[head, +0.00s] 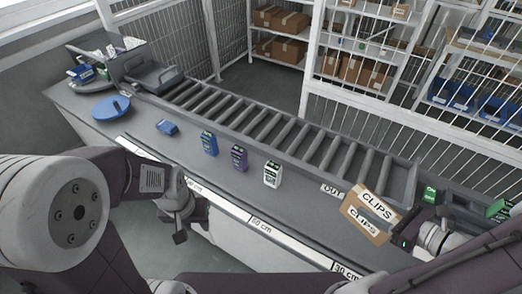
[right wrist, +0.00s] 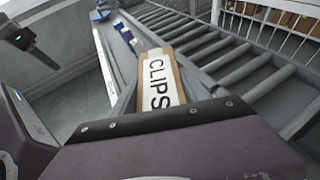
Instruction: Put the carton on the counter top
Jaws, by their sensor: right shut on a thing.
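The carton (head: 367,214) is a brown box with white labels reading CLIPS, at the right part of the grey counter top (head: 305,218). My right gripper (head: 402,240) is shut on its right end. In the right wrist view the carton (right wrist: 158,82) shows beyond the dark gripper body, its lower end hidden. I cannot tell whether its underside touches the counter. My left gripper (head: 178,222) hangs in front of the counter's front edge, apart from everything; its jaw opening is unclear.
Small blue (head: 209,143), purple (head: 239,158) and white-green (head: 272,174) boxes stand on the counter. A blue item (head: 167,127) and a round blue disc (head: 111,108) lie further left. A roller conveyor (head: 300,140) runs behind.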

